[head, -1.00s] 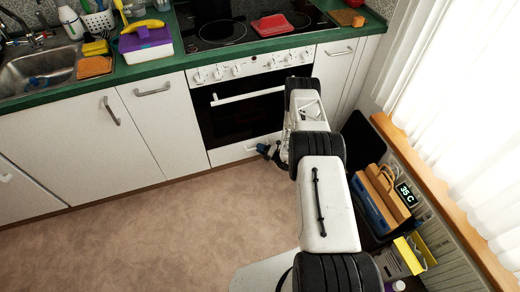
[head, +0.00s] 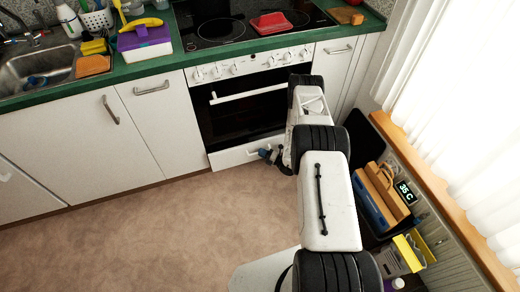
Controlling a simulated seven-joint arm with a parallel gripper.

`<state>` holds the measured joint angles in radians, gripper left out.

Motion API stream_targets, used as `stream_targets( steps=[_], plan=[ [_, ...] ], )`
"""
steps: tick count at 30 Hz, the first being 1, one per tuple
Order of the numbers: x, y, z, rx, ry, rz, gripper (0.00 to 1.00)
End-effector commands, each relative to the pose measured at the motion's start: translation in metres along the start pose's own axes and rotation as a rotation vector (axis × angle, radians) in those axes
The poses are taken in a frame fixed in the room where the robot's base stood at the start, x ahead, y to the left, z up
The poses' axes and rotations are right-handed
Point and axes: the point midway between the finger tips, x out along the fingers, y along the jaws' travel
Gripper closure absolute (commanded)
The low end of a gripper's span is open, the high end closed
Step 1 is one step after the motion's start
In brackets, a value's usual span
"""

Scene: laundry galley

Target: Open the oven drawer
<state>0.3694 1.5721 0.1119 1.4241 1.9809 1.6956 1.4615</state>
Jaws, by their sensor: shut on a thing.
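The oven (head: 240,112) stands in the row of white cabinets, with a dark glass door and a white bar handle. Below the door is the white oven drawer (head: 232,156), whose front stands slightly forward of the oven. My gripper (head: 265,153) is low at the right part of the drawer front, shut on the drawer's handle. The handle is mostly hidden by my gripper and arm. My arm also covers the right end of the drawer.
The floor (head: 130,225) in front of the drawer is clear. To the right, a dark bin or case (head: 362,138), a wooden-handled item (head: 385,190) and a yellow box (head: 408,252) stand along the wall. A green-edged counter (head: 150,70) runs above.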

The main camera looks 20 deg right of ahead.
Motion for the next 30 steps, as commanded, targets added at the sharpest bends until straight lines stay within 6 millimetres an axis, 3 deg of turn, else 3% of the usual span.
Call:
stream_targets(
  steps=[18, 24, 30],
  plan=[
    [-0.116, 0.033, -0.114, 0.004, -0.003, 0.0, 1.0],
    [-0.145, 0.041, -0.143, 0.001, -0.004, 0.001, 1.0],
    [-0.162, 0.046, -0.161, 0.001, -0.002, 0.001, 1.0]
  ],
)
